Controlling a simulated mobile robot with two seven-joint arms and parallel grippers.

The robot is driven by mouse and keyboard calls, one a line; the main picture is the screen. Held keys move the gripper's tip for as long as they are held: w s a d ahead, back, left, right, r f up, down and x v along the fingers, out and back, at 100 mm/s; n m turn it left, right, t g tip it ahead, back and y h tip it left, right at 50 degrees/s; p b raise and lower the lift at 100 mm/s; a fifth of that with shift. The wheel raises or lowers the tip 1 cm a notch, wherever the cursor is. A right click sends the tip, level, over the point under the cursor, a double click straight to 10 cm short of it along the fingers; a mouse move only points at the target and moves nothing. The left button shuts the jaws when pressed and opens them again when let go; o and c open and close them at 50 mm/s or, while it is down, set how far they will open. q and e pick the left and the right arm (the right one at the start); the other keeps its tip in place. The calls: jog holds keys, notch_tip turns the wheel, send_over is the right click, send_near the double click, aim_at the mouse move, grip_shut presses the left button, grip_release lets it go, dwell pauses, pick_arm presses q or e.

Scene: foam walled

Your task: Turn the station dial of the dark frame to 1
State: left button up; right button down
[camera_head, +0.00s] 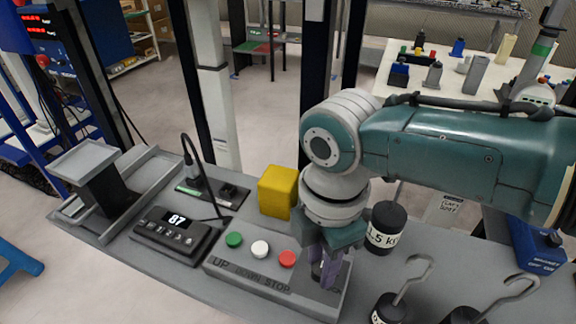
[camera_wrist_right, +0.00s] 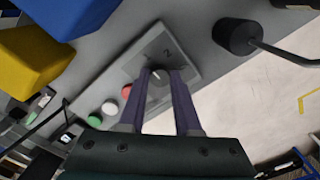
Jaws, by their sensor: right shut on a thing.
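The grey control box (camera_head: 225,262) of the station lies on the bench in the head view, with green, white and red buttons marked UP, DOWN and STOP. The station dial (camera_wrist_right: 157,82) is at the box's end, past the red button, and shows between my fingers in the wrist view. A numeral 2 is printed on the plate beside it; other marks are hidden. My right gripper (camera_head: 326,272) points down over that end of the box and is shut on the dial; it also shows in the wrist view (camera_wrist_right: 161,74). My left gripper is not in view.
A yellow block (camera_head: 277,191) stands behind the box. A black 1.5 kg weight (camera_head: 384,228) is close to my right wrist. Hooked weights (camera_head: 390,308) stand at the front right. A keypad (camera_head: 172,236) reading 87 lies left of the box.

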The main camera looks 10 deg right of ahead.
dwell(0.3)
jog(key=c, duration=0.6)
grip_release()
notch_tip(320, 180, up, 10)
jog(key=p, duration=0.3)
